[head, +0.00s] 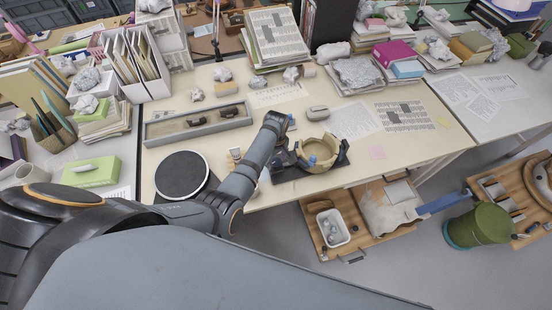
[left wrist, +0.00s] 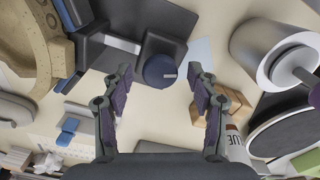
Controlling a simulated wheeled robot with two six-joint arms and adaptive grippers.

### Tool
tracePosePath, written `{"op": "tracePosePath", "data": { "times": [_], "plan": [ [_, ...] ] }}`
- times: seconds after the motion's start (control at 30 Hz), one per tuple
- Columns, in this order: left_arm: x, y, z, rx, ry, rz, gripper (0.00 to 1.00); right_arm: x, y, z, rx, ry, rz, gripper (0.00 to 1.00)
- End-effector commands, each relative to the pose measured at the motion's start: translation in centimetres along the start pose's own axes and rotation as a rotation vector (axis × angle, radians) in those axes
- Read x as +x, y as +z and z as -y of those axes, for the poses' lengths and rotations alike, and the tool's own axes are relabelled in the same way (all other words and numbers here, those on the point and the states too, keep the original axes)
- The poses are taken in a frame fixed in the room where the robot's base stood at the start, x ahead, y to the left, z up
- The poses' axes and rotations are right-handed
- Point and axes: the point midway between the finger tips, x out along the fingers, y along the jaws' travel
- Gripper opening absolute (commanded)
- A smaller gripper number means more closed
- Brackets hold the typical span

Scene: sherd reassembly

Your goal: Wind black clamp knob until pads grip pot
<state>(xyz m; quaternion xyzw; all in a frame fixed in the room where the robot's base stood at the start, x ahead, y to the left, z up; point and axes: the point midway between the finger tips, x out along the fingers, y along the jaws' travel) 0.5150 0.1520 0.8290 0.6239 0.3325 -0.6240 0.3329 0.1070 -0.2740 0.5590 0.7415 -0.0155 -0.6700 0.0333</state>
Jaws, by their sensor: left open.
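The tan pot (head: 318,152) sits in the dark clamp (head: 343,150) near the front edge of the table. A bluish patch shows at the pot in the head view. In the left wrist view the pot's rim (left wrist: 35,40) is at upper left, beside the clamp's dark frame and pale bar (left wrist: 108,40). The round dark knob (left wrist: 160,71), with a light mark, lies between and beyond my left fingertips. My left gripper (left wrist: 158,77) is open, with a gap on both sides of the knob. Pad contact with the pot is unclear. My right gripper is not in view.
A black turntable (head: 182,175) stands left of my left arm. In the left wrist view, a white cylinder (left wrist: 270,55), wooden blocks (left wrist: 210,122) and a glue container (left wrist: 236,148) are close to the right finger. A long grey tray (head: 165,133) lies behind.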

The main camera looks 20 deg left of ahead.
Motion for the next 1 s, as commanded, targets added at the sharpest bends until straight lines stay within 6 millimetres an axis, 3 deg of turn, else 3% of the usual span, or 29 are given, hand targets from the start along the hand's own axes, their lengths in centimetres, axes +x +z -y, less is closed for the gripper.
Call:
{"op": "tracePosePath", "data": {
  "times": [0.07, 0.47, 0.77, 1.0],
  "plan": [
    [0.0, 0.0, 0.0, 0.0, 0.0, 0.0, 0.59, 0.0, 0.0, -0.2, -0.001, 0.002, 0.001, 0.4],
    [0.0, 0.0, 0.0, 0.001, -0.001, 0.0, 0.05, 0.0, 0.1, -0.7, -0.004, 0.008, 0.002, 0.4],
    [-0.1, 0.0, 0.0, 0.039, -0.001, 0.0, 0.05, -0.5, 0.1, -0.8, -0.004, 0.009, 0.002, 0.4],
    [-0.3, 0.0, 0.1, 0.183, -0.002, 0.0, 0.05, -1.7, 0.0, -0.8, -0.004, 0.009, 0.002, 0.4]
  ]
}}
